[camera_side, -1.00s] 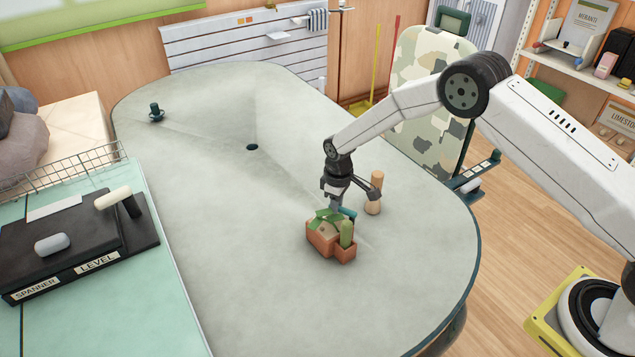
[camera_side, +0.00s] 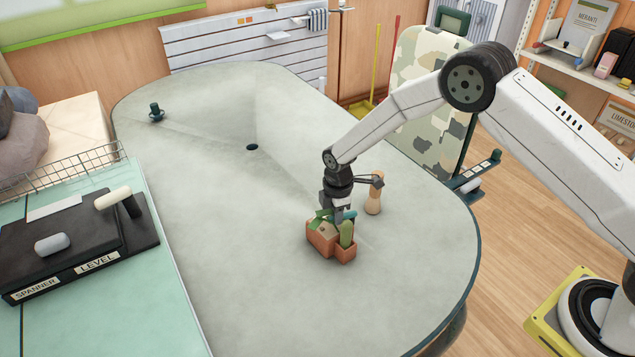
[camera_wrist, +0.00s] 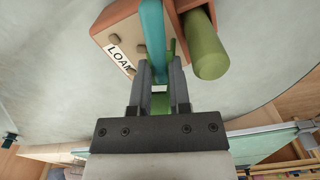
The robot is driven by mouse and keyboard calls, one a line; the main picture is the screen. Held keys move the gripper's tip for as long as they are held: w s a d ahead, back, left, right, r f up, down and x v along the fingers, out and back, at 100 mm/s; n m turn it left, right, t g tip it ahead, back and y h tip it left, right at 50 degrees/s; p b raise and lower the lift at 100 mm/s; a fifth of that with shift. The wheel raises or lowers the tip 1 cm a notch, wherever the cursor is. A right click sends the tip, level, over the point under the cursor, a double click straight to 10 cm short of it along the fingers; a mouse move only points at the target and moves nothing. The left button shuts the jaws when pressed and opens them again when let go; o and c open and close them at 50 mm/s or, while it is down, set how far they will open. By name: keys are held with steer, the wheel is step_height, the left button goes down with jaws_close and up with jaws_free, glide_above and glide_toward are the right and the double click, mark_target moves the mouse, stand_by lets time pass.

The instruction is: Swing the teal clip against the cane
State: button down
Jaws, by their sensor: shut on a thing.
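A terracotta planter (camera_side: 318,243) with a LOAM label stands on the grey table, and the wrist view shows its body (camera_wrist: 118,24) close up. A thick green round-topped post (camera_side: 347,236), which seems to be the cane, stands in its smaller right-hand box; it also shows in the wrist view (camera_wrist: 208,52). The teal clip (camera_wrist: 152,38) is a long bar reaching down between my fingers, left of the post with a gap in the wrist view. My gripper (camera_wrist: 160,72) is shut on the clip. In the side view my gripper (camera_side: 340,216) hides most of the clip.
A tan peg-shaped object (camera_side: 374,197) stands just right of my gripper. A dark teal knob (camera_side: 156,112) is at the far left of the table. A dark hole (camera_side: 252,147) lies mid-table. The table left of the planter is clear.

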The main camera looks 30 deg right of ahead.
steer(key=shift+s+n, duration=0.15)
steer(key=shift+n, duration=0.25)
steer(key=c, duration=0.6)
jaws_free()
steer(key=shift+o, duration=0.2)
steer(key=shift+m, duration=0.4)
